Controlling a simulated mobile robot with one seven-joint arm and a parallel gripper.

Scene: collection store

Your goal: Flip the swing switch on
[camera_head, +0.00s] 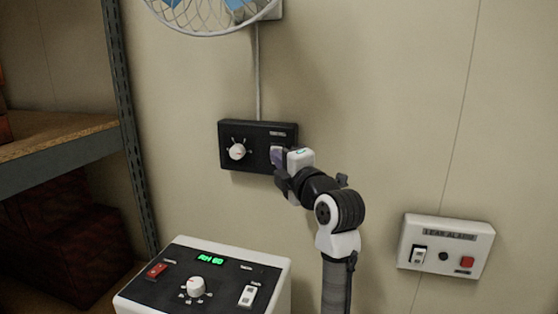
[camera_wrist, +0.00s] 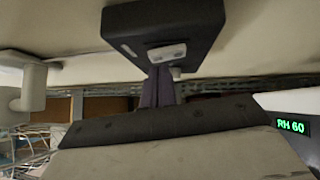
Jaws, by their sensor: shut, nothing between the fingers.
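A black control box (camera_head: 258,138) is mounted on the wall under the fan, with a white round knob (camera_head: 236,151) on its left. Its light rocker switch (camera_head: 276,154), which appears to be the swing switch, is on its right and partly hidden by my gripper. In the wrist view the box (camera_wrist: 190,22) is at the top, with a white switch (camera_wrist: 167,52) on its face. My gripper (camera_head: 279,160) is shut and empty, its fingertips right at the switch. The fingers (camera_wrist: 160,86) also show just below the switch in the wrist view. I cannot tell contact or the switch's position.
A fan (camera_head: 205,14) hangs above, its cable running down to the box. A console (camera_head: 200,276) with a green RH 60 display stands below. A leak alarm panel (camera_head: 445,247) is on the wall at lower right. A shelf (camera_head: 60,150) is at left.

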